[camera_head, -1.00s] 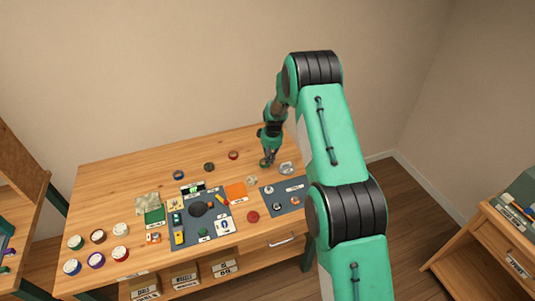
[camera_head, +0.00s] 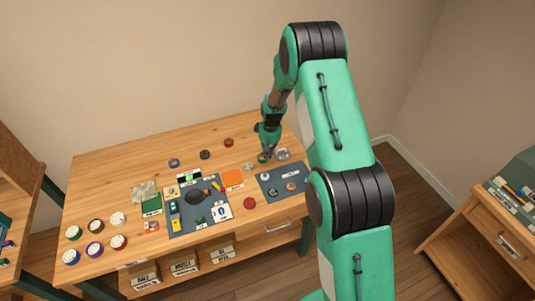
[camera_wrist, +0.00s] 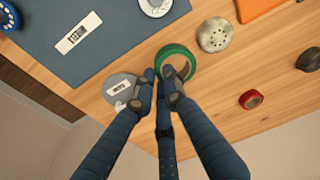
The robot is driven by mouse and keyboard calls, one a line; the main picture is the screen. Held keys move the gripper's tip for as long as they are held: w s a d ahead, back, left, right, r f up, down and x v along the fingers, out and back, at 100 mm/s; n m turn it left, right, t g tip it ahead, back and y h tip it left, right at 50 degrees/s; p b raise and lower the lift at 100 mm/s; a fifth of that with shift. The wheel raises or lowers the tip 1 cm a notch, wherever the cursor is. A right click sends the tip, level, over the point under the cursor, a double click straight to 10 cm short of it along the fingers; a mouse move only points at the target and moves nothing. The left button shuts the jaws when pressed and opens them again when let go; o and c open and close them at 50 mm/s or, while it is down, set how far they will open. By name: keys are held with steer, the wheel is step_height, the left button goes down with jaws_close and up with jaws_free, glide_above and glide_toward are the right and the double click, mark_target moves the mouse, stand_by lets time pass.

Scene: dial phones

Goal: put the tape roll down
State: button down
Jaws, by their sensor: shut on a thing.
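The green tape roll (camera_wrist: 190,63) is in the wrist view, over the wood table just past the edge of the dark blue mat. My gripper (camera_wrist: 160,77) is shut on the roll's wall, with one finger over the ring's inside and the other outside it. In the head view my gripper (camera_head: 264,157) is low over the table's back right part, and the roll is small and mostly hidden there. I cannot tell whether the roll touches the table. A grey disc with a white label (camera_wrist: 120,90) lies close by the outer finger, which partly covers it.
The dark blue mat (camera_head: 268,187) with small parts lies in front of my gripper. Bare wood (camera_wrist: 262,55) shows between the metal disc and the red roll.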

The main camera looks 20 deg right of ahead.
mark_target(149, 189)
stand_by(0.6)
